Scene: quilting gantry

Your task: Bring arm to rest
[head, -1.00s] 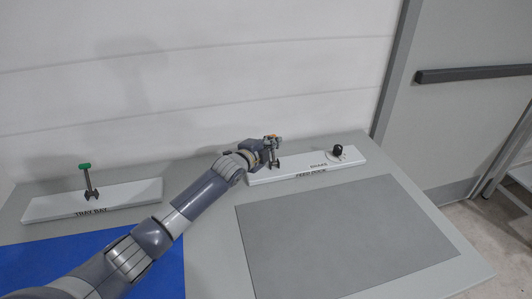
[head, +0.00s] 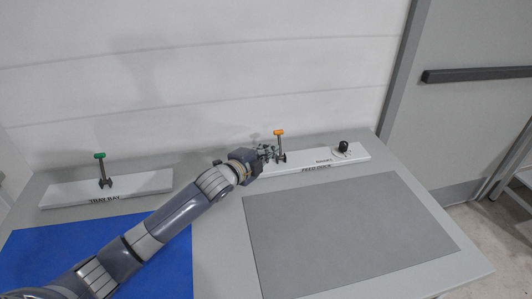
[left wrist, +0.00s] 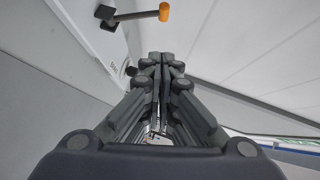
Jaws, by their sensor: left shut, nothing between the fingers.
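My left gripper (head: 268,153) is shut and empty, just left of the orange-topped lever (head: 279,146) in the head view. The lever stands upright on the white feed dock panel (head: 310,161). In the left wrist view, the closed fingers (left wrist: 160,62) point forward, and the lever with its orange knob (left wrist: 164,12) lies beyond them at the top, apart from them. My right gripper is in neither view.
A black knob (head: 344,147) sits at the right of the feed dock panel. The green-topped lever (head: 101,168) stands on the tray bay panel (head: 140,183). A blue mat (head: 40,255) and a grey mat (head: 350,235) lie on the table. The wall rises behind.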

